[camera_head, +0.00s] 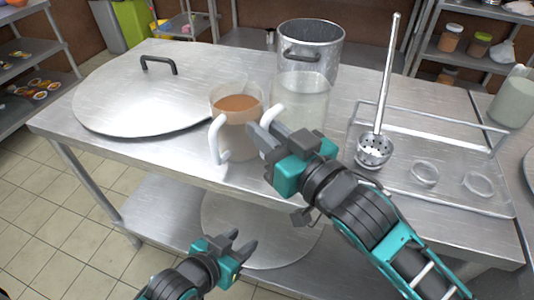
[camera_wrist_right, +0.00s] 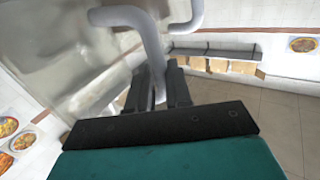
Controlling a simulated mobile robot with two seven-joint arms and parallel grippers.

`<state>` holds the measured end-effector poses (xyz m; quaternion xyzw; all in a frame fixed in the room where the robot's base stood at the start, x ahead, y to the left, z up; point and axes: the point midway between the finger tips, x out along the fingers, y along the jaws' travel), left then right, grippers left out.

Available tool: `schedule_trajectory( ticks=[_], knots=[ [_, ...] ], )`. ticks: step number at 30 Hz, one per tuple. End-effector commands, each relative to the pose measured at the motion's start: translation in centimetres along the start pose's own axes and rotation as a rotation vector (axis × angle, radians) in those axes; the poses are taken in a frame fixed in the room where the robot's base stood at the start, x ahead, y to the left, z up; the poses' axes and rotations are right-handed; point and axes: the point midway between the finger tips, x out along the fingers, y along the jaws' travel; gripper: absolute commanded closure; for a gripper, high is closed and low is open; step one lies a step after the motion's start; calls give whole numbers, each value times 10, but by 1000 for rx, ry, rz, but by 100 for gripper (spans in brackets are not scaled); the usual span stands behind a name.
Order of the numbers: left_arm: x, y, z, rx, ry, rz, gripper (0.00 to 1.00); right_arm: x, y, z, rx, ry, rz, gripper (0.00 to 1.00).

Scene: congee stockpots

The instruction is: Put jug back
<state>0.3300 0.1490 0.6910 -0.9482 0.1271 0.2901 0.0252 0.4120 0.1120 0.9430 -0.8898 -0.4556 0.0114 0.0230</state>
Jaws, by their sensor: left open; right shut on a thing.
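A clear jug (camera_head: 303,98) with a white handle is upright at the table's front middle, before the steel pot. My right gripper (camera_head: 262,133) is shut on its handle; in the right wrist view the white handle (camera_wrist_right: 150,42) runs between the fingers (camera_wrist_right: 158,90). The jug's base is partly hidden by my gripper, so I cannot tell whether it touches the table. A second jug (camera_head: 225,107), with brown liquid and a white handle, stands just left of it. My left gripper (camera_head: 234,242) is open and empty, low in front of the table.
A large round lid (camera_head: 130,95) lies at the table's left. A steel pot (camera_head: 311,45) stands behind the clear jug. A rack tray (camera_head: 440,192) at the right holds a perforated ladle (camera_head: 374,150) and two clear rings or cups (camera_head: 425,174). A lower shelf (camera_head: 165,205) is below.

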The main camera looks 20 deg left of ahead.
Motion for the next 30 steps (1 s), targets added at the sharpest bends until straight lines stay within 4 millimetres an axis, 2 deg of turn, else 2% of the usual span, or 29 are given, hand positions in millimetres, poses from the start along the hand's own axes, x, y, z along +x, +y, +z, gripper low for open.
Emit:
schedule_trajectory(
  ticks=[9, 22, 23, 30],
  knots=[
    [6, 0, 4, 0, 9, 2, 57, 0, 2, 40, 0, 0, 0, 100],
    [6, 0, 8, -1, 4, 2, 57, 0, 2, 46, -1, 2, 0, 100],
    [6, 0, 8, -1, 3, 2, 57, 0, 2, 46, 0, 1, 0, 78],
    [6, 0, 10, -2, -1, 3, 57, 0, 2, 46, -1, 1, 0, 55]
  ],
)
